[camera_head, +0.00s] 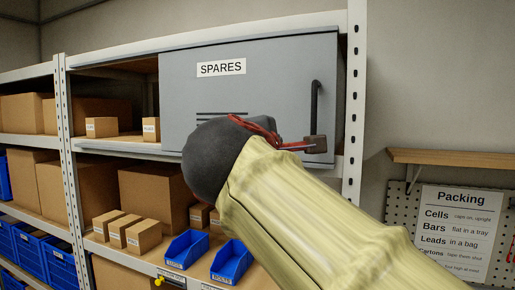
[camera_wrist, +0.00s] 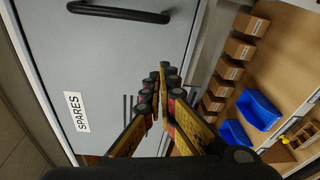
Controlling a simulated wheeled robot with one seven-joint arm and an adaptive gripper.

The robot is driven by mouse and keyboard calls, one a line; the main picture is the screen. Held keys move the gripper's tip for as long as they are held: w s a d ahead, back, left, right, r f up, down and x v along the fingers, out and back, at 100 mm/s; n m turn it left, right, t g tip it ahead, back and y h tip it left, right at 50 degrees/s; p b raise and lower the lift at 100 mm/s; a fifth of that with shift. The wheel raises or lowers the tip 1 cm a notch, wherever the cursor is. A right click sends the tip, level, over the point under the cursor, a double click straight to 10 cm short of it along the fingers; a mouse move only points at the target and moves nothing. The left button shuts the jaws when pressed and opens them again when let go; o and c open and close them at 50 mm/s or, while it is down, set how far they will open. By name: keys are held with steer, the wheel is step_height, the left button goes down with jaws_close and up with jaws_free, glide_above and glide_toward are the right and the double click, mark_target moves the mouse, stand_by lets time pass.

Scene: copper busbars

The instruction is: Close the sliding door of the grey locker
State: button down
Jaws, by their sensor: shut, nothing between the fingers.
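The grey locker (camera_head: 265,85) stands on the upper shelf, and a flat grey front with a SPARES label (camera_head: 221,67) and slots faces me. My gripper (camera_head: 312,146) is shut and empty, in front of the lower right of the locker front near the handle's lower end. In the wrist view my fingertips (camera_wrist: 164,70) are together, apart from the handle. My forearm hides the locker's lower middle.
White rack posts (camera_head: 354,110) flank the locker. Cardboard boxes (camera_head: 155,190) and blue bins (camera_head: 232,262) fill the shelf below. A wooden shelf (camera_head: 450,158) and Packing sign (camera_head: 460,225) are on the right wall.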

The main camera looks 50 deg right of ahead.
steer(key=v, duration=0.4)
steer(key=shift+s+a+r, duration=0.1)
steer(key=shift+s+a, duration=0.1)
steer(key=shift+s, duration=0.1)
